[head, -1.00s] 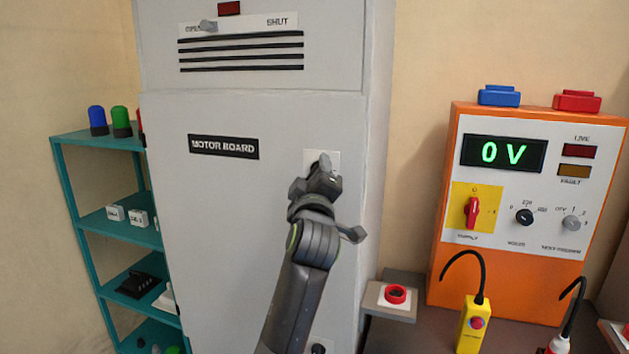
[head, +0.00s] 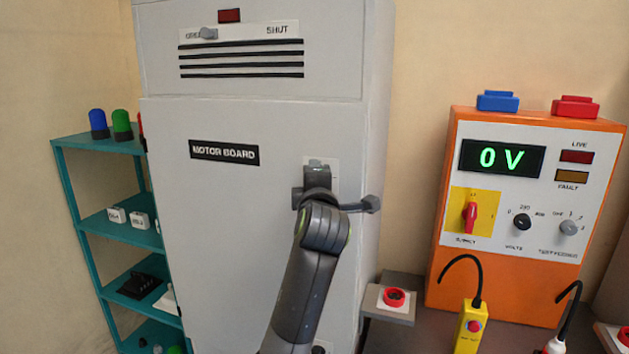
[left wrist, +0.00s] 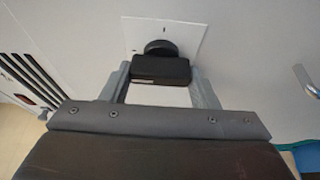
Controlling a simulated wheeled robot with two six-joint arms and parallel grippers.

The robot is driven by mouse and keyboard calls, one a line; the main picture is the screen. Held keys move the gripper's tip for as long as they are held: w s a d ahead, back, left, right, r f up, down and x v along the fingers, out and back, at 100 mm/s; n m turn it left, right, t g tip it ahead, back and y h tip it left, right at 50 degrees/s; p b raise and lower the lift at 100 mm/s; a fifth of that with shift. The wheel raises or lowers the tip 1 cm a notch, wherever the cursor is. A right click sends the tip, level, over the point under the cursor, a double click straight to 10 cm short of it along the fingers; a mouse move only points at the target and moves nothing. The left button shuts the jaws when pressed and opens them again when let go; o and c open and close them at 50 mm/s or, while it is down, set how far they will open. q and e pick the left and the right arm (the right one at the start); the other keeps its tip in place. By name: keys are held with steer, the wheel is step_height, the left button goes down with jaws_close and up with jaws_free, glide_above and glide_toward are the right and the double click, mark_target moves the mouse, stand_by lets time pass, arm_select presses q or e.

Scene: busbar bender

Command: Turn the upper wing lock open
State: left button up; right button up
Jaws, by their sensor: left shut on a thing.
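The upper wing lock sits on a white plate (head: 333,165) on the grey cabinet door, right of the MOTOR BOARD label. In the head view my left gripper (head: 316,170) covers most of the lock. In the left wrist view the black wing lock (left wrist: 160,68) stands on its white plate. Its bar lies crosswise between the two fingers of my left gripper (left wrist: 161,82), which is shut on it. The bar's angle on the door is hidden in the head view. My right gripper is not in view.
Another dark knob (head: 319,349) shows low on the door, partly hidden by my arm. A teal shelf (head: 100,140) stands left. An orange test box (head: 440,270) reading 0 V and a red button box (head: 391,306) stand right. Vent slots (head: 240,58) are above the door.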

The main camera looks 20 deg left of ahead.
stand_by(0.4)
arm_select(q)
steer(key=o, duration=1.4)
steer(key=shift+s+f, duration=0.1)
